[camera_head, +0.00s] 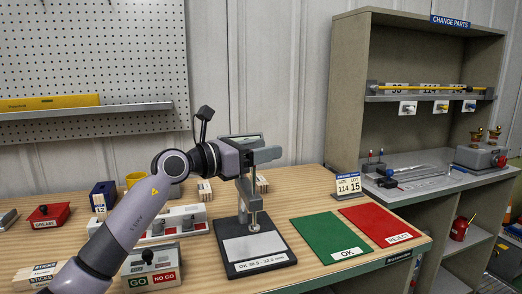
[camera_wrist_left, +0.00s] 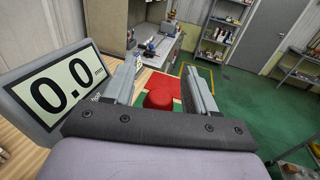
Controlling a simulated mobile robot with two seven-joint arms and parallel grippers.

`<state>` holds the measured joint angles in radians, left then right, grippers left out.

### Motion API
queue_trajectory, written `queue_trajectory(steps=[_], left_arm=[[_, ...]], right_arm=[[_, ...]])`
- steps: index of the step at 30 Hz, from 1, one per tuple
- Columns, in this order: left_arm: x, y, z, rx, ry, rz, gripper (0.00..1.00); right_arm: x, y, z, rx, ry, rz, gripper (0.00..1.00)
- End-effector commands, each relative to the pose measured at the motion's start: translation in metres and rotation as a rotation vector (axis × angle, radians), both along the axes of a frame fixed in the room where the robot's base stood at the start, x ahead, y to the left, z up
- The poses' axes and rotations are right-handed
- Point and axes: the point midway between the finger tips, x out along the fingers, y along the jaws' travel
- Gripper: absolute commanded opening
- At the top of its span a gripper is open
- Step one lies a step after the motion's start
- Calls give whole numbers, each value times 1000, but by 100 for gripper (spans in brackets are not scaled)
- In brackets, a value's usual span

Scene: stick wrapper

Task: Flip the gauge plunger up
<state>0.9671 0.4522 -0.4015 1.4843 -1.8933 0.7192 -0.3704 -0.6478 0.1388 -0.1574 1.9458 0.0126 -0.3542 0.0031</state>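The gauge stands on a dark base plate (camera_head: 268,262) labelled OK with a millimetre range. Its grey metal plunger (camera_head: 254,215) points down, with its foot close above the light pad. The gauge display (camera_wrist_left: 65,92) reads 0.0 mm in the left wrist view; in the head view the gauge's upper part is mostly hidden by my gripper. My left gripper (camera_head: 268,154) is at the top of the gauge. In the left wrist view its two fingers (camera_wrist_left: 158,88) are spread apart, with a red round knob (camera_wrist_left: 158,99) between them. I cannot tell whether they touch it. My right gripper is not in view.
A green OK mat (camera_head: 330,236) and a red REJECT mat (camera_head: 385,224) lie right of the gauge. A GO/NO GO box (camera_head: 152,268), stick packs (camera_head: 38,277) and a red SPEAKER box (camera_head: 47,216) are at the left. A shelf unit (camera_head: 345,90) stands at the right.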

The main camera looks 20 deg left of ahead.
Motion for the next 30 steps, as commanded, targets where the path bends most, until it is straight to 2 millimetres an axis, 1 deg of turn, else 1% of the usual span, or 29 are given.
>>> queue_trajectory(steps=[8, 11, 18, 21, 25, 30], left_arm=[[-3, 3, -1, 1, -1, 1, 56], [-10, 10, -1, 3, -3, 2, 56], [-38, 33, -2, 4, 0, 2, 56], [-46, 41, -2, 1, -1, 1, 56], [-53, 46, -1, 1, 1, 1, 56], [-54, 47, 0, 0, 0, 0, 56]], right_arm=[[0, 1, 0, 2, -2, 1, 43], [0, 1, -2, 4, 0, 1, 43], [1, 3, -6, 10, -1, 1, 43], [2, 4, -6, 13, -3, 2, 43], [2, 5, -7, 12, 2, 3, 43], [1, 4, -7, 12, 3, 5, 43]])
